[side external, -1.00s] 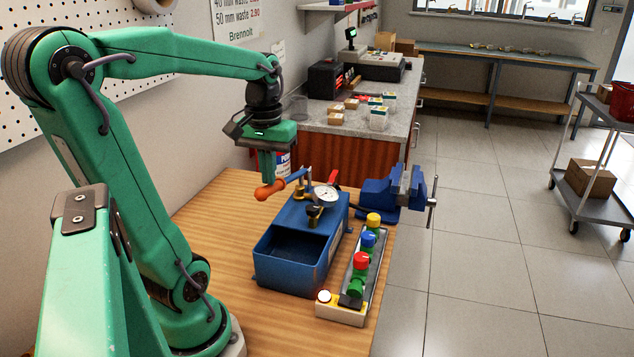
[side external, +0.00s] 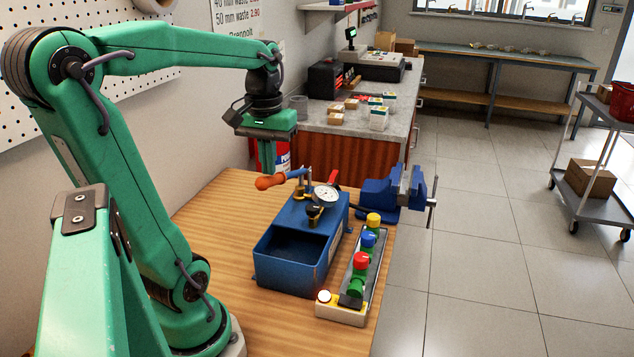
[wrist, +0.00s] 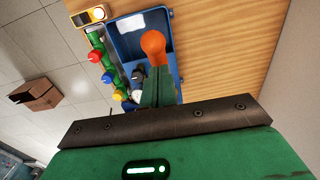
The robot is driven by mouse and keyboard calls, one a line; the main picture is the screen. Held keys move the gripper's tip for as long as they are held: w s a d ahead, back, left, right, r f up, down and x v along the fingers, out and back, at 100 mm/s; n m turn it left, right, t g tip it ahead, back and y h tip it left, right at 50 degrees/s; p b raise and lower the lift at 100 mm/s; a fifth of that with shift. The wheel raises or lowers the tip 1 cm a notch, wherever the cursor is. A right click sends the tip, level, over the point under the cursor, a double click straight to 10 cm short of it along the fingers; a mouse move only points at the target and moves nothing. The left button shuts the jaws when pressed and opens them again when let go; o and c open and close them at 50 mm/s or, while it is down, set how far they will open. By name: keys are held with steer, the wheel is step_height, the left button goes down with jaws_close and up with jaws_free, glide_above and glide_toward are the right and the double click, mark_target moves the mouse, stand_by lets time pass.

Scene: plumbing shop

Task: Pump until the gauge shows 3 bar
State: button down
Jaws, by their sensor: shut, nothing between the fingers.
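The blue test pump (side external: 289,272) stands on the wooden bench with an open tank. Its lever ends in an orange grip (side external: 264,183), pointing left and nearly level. The round white gauge (side external: 326,194) sits on top of the pump; its needle is too small to read. My gripper (side external: 267,170) points down just above the orange grip, fingers together and empty. I cannot tell whether the tips touch it. In the wrist view the orange grip (wrist: 153,43) shows beyond the shut fingers (wrist: 158,88), which partly hide the lever and gauge.
Right of the pump stands a strip with yellow (side external: 373,219), blue (side external: 368,239) and red (side external: 361,260) knobs and a lit button (side external: 324,297). A blue vise (side external: 378,196) is behind it. The bench left of the pump (side external: 221,218) is clear.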

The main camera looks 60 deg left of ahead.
steer(key=shift+s+d+f, duration=0.55)
steer(key=shift+f, duration=3.9)
steer(key=r, duration=0.6)
steer(key=w+a+r, duration=0.1)
steer(key=r, duration=0.2)
steer(key=shift+r, duration=0.25)
steer(key=shift+w+r, duration=0.1)
steer(key=shift+r, duration=0.2)
steer(key=shift+a+r, duration=0.1)
steer(key=shift+r, duration=2.4)
